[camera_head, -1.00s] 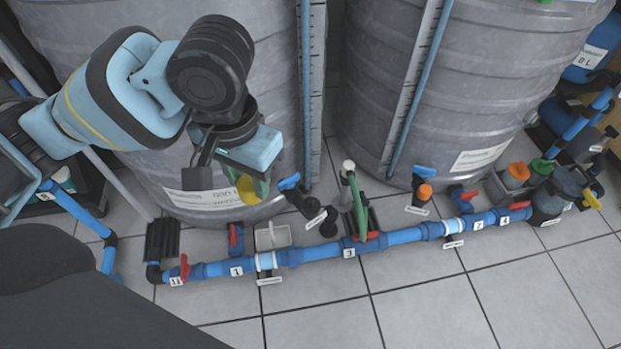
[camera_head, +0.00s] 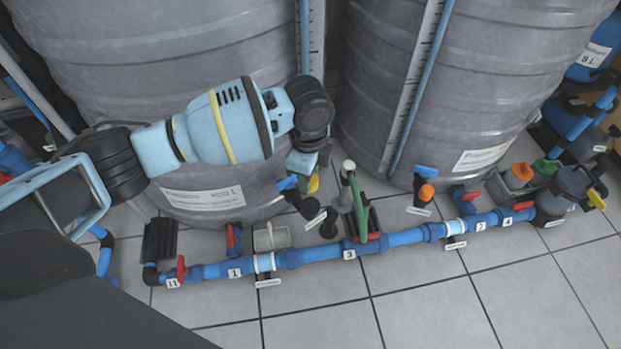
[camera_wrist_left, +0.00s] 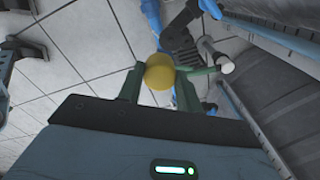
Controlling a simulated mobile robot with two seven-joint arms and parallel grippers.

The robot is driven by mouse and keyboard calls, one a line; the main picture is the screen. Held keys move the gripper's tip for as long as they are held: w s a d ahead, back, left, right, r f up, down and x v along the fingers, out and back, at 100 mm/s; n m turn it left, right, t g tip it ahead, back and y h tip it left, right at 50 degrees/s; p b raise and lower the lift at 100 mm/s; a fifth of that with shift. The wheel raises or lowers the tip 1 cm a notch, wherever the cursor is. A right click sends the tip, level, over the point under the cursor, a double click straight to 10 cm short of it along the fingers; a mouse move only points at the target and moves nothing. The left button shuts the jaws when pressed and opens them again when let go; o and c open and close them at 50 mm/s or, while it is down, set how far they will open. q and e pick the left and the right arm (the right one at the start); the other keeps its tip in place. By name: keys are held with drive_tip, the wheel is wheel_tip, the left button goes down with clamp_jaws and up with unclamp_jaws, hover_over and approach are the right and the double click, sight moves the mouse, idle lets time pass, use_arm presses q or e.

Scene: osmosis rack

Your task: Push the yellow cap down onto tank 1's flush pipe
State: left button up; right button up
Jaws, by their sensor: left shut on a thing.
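The yellow cap (camera_head: 313,184) is held between the green fingers of my left gripper (camera_head: 309,172), in front of the lower right of the left tank (camera_head: 215,190). The wrist view shows the cap (camera_wrist_left: 160,70) between the two fingertips (camera_wrist_left: 160,84). Just below the cap in the head view is a black pipe fitting (camera_head: 308,208) beside a blue valve handle (camera_head: 287,183); it seems to be tank 1's flush pipe. The cap appears above it; I cannot tell the gap, and the gripper partly hides the spot. My right gripper is not in view.
A green lever with a white knob (camera_head: 348,165) stands just right of the cap. A long blue pipe (camera_head: 320,254) with red handles crosses the floor. The front tiles (camera_head: 420,300) are clear.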

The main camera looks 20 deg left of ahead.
use_arm(q)
drive_tip(key=f+m, duration=0.1)
drive_tip(key=w+f+m, duration=0.1)
drive_tip(key=f+m, duration=0.1)
drive_tip(key=f, duration=0.1)
drive_tip(key=shift+w+a+f+m, duration=0.1)
drive_tip(key=shift+w+a+m, duration=0.1)
drive_tip(key=shift+w+m, duration=0.2)
drive_tip(key=shift+w+a+f+m, duration=0.1)
drive_tip(key=shift+w+f+m, duration=0.15)
drive_tip(key=shift+f+m, duration=0.35)
drive_tip(key=shift+f+b, duration=2.35)
drive_tip(key=shift+f, duration=0.5)
